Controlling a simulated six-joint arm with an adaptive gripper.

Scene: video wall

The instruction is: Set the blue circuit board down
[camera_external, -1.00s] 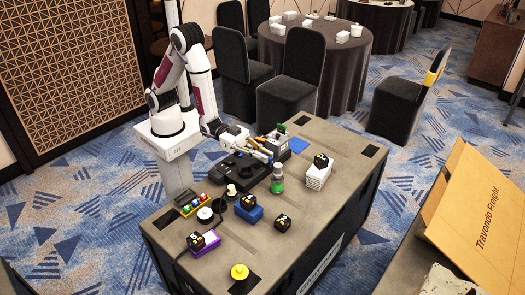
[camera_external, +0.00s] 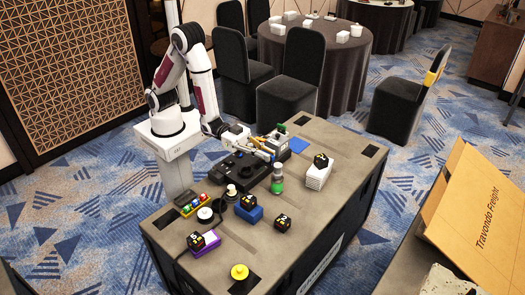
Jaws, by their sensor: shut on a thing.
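My gripper (camera_external: 271,155) is at the back of the dark table, beside a grey device with a green part (camera_external: 281,142). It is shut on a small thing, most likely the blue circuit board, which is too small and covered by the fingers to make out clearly. A flat blue patch (camera_external: 299,144) lies on the table just right of the device, apart from my gripper. Whether the held thing touches anything beneath it cannot be told.
A black machine (camera_external: 237,168) lies below my forearm. A green-bottomed bottle (camera_external: 277,180) stands in front of my gripper. A white stack (camera_external: 318,176) with a black cube on top is to the right. A blue block (camera_external: 249,211) also bears a cube.

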